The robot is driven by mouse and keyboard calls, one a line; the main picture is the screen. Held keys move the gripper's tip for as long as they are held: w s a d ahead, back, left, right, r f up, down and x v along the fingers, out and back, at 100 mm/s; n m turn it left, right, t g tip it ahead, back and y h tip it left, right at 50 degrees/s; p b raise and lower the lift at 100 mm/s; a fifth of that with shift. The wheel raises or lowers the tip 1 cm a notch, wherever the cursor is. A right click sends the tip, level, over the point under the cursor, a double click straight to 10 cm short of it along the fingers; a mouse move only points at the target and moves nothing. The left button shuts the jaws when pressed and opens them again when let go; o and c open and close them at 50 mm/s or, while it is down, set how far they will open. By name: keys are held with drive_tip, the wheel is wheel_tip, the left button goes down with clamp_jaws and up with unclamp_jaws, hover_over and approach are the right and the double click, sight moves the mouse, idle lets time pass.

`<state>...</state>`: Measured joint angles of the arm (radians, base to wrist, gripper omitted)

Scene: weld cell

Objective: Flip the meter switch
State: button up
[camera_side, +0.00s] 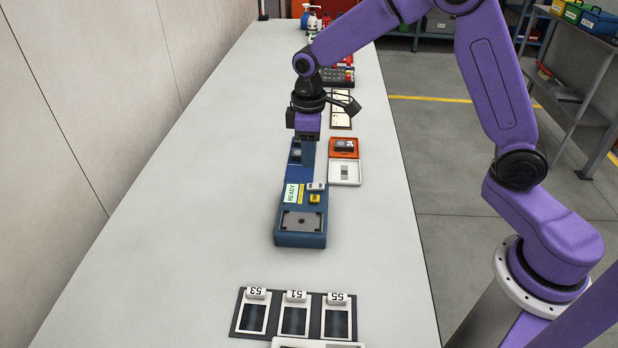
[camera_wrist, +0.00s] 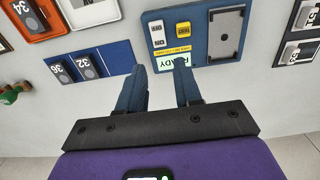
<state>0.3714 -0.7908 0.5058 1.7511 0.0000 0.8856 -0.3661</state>
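The meter is a blue unit (camera_side: 300,238) on the bench below my gripper in the side view. It has a green-white READY display (camera_side: 291,193), a small white control (camera_side: 317,187), a yellow control (camera_side: 314,198) and a grey plate (camera_side: 301,222). In the wrist view the meter (camera_wrist: 227,61) lies beyond my fingertips. Its white control (camera_wrist: 157,34) and yellow control (camera_wrist: 184,29) show, and the right finger partly covers the display. Which one is the switch, I cannot tell. My gripper (camera_wrist: 160,70) is open and empty, fingers apart. Contact is not visible.
A blue holder (camera_wrist: 113,58) with parts 36 and 32 is at left in the wrist view. A white tray (camera_side: 345,183) and an orange tray (camera_side: 345,155) sit right of the meter. A dark rack (camera_side: 272,331) stands nearer the camera. The bench left of the meter is clear.

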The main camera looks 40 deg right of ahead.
sight(309, 186)
wheel_tip(309, 186, down, 8)
drive_tip(key=shift+f, duration=0.1)
idle(0.4)
clamp_jaws()
